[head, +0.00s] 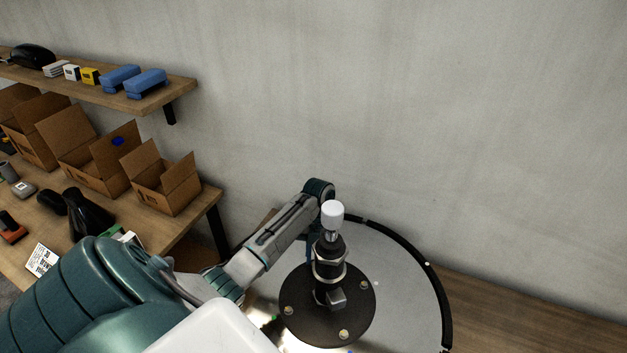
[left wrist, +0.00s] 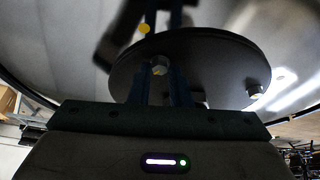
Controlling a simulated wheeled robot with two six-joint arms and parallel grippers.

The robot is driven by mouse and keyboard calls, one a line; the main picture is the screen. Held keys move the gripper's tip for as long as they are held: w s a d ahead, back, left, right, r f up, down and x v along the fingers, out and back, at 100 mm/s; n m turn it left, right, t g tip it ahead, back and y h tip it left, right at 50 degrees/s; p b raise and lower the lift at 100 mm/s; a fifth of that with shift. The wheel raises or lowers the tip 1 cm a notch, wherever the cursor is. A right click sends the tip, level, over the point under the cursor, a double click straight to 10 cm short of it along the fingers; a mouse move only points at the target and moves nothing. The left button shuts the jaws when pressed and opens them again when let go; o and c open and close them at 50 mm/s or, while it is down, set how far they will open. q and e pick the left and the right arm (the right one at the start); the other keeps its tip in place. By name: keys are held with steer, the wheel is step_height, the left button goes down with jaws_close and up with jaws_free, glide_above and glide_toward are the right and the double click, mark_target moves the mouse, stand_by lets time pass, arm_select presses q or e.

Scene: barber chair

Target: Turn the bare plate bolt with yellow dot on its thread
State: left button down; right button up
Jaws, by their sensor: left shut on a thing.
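A round black plate (head: 310,325) with a black upright column (head: 329,252) at its middle carries pale bolts, three of them visible in the head view, one at its front (head: 343,334). My left gripper (left wrist: 161,88) is shut on a plate bolt (left wrist: 160,67) near the plate's edge; its fingers stand on either side of the head. In the head view my left arm reaches behind the column, which hides the held bolt. A yellow dot (left wrist: 144,29) shows above the plate's edge in the left wrist view; what it sits on is unclear. Another bolt (left wrist: 254,89) stands at right. My right gripper is out of view.
A white knob (head: 332,214) tops the column. The plate lies on a grey round surface with a black rim (head: 435,280). Open cardboard boxes (head: 163,178) stand on a wooden bench at left, under a shelf (head: 175,93). A bare wall is behind.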

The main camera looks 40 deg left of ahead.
arm_select(q)
steer(key=shift+d+m+g+y+p, duration=0.15)
steer(key=shift+m+g+y+p, duration=0.3)
steer(key=shift+m+p, duration=0.75)
steer(key=shift+m, duration=0.5)
steer(key=c, duration=1.3)
jaws_free()
steer(key=shift+c, duration=0.2)
steer(key=shift+w+r, duration=0.1)
